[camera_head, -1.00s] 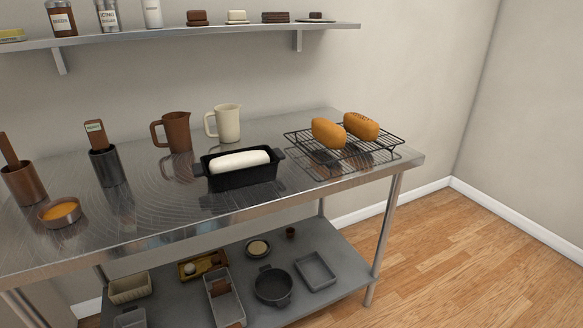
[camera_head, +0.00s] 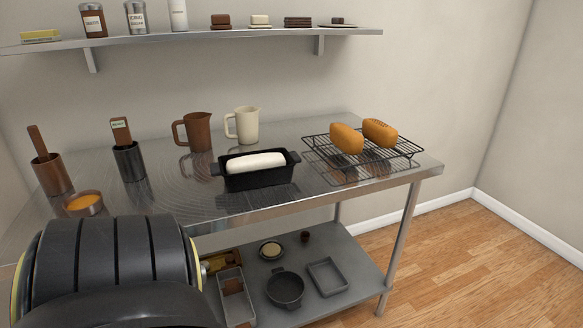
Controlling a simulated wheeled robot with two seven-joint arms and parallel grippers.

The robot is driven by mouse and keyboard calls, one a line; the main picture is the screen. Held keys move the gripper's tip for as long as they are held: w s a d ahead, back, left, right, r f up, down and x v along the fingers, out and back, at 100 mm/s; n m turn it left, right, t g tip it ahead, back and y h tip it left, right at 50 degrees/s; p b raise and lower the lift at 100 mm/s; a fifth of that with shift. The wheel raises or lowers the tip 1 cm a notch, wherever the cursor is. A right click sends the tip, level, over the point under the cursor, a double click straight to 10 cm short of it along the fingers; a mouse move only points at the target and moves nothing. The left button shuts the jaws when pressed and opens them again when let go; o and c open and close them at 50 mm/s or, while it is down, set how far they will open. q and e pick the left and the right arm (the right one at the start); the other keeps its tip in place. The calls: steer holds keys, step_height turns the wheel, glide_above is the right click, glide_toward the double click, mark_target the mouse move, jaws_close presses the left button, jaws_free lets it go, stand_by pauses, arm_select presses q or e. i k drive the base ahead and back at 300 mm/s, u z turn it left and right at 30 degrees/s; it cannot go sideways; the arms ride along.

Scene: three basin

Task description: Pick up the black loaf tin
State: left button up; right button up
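The black loaf tin (camera_head: 259,181) stands on the steel table (camera_head: 355,187) near its front edge, right of the middle. It has a handle at each end and holds a pale, smooth loaf of dough (camera_head: 256,164). A large dark part of my own arm fills the lower left of the view. Neither gripper's fingers show, and nothing touches the tin.
A wire rack (camera_head: 398,158) with two brown loaves (camera_head: 346,138) is right of the tin. A brown jug (camera_head: 194,132) and a cream jug (camera_head: 243,125) stand behind it. An orange-filled bowl (camera_head: 84,203) and two utensil pots are left. A lower shelf holds pans.

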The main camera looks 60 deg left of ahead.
mark_target(270, 177)
steer(key=i, duration=3.2)
steer(key=u, duration=4.9)
steer(key=i, duration=0.3)
steer(key=u, duration=0.05)
